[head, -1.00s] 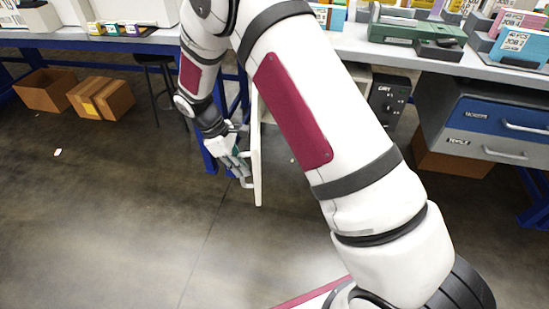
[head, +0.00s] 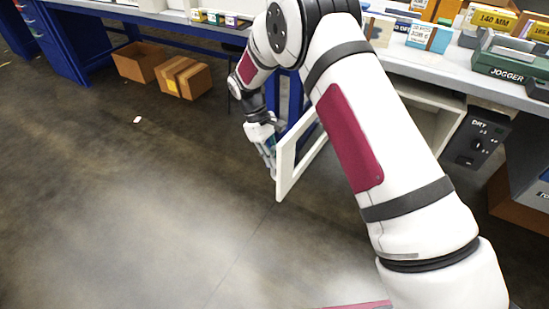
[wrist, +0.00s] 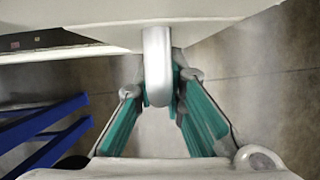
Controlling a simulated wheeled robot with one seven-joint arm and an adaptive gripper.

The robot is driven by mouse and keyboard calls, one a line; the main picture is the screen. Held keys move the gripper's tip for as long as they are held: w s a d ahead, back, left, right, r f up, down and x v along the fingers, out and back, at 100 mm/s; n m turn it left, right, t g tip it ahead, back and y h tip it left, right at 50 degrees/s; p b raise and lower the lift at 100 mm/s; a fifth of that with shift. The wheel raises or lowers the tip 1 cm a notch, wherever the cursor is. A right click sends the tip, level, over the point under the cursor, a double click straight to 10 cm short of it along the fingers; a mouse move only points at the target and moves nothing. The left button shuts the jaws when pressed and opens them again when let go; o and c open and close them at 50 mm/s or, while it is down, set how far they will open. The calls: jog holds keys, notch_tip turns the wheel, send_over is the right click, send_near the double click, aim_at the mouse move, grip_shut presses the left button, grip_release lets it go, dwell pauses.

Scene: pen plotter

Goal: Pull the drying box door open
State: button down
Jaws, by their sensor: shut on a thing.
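The drying box door (head: 287,165) is a white-framed panel under the bench in the head view, swung out into the aisle. Behind my arm, the box body (head: 432,100) shows pale inner walls, with a dark panel marked DRY (head: 478,138) on its right. My gripper (head: 268,150) is at the door's left side. In the wrist view, its green-padded fingers (wrist: 160,98) are shut on the rounded light-grey door handle (wrist: 158,62). The door (wrist: 100,33) crosses the top of that view. My arm hides part of the door and box in the head view.
The bench top (head: 440,70) runs above, with boxes and a green jogger (head: 512,60) on it. Cardboard boxes (head: 183,77) sit on the floor at the back left. Blue bench legs (wrist: 45,130) show left in the wrist view. The floor at front left is clear.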

jog(key=shift+a, duration=0.1)
jog(key=c, duration=1.7)
grip_release()
jog(key=shift+o, duration=0.2)
jog(key=v, duration=1.2)
